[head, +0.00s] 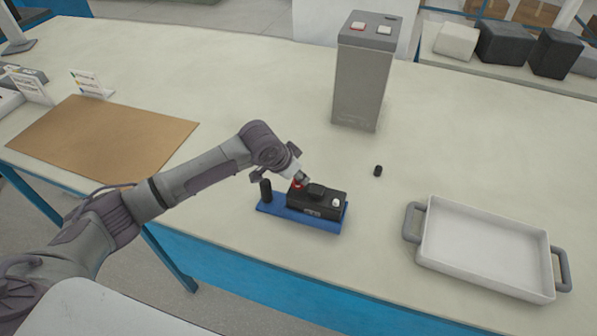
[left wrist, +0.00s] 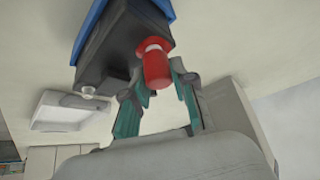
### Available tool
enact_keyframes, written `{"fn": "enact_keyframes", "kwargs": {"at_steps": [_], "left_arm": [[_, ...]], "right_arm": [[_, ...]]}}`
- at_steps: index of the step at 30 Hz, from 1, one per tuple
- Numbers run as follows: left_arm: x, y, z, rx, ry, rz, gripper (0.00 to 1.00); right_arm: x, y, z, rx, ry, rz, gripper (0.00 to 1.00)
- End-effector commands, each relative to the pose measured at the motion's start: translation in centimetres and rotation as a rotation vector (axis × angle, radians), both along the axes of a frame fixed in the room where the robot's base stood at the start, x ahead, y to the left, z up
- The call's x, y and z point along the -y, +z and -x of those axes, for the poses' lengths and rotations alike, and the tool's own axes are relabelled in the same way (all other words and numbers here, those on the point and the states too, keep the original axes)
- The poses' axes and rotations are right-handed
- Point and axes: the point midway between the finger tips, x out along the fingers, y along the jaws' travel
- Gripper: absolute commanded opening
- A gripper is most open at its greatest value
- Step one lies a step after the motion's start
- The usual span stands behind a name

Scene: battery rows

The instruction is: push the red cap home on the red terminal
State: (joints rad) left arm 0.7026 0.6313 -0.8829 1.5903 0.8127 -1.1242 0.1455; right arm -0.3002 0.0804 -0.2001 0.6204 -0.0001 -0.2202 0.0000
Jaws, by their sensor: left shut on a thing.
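A black battery (head: 316,201) stands on a blue base (head: 276,209) on the table. My left gripper (head: 299,178) is over the battery's left end, shut on the red cap (left wrist: 157,72). In the left wrist view the cap sits between the teal fingertips, in line with the red terminal (left wrist: 153,45). A pale band shows between the cap and the red collar at the battery. I cannot tell how far the cap is on. A bare pale terminal (head: 336,202) is at the battery's other end. In the head view the gripper partly hides the red parts.
A small black cap (head: 378,171) lies on the table. A white tray with grey handles (head: 425,262) is at right, a grey box with buttons (head: 361,85) behind, a brown mat (head: 105,140) at left.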

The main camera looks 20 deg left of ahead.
Motion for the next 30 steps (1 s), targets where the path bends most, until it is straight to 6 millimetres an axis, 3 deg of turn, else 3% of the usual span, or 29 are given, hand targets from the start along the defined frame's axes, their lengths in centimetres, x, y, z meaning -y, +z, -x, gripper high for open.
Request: {"fn": "enact_keyframes", "kwargs": {"at_steps": [30], "left_arm": [[0.01,-0.72,0.01,-0.001,0.001,0.000,0.08]], "right_arm": [[0.06,-0.22,-0.01,0.000,0.000,0.001,0.40]]}}
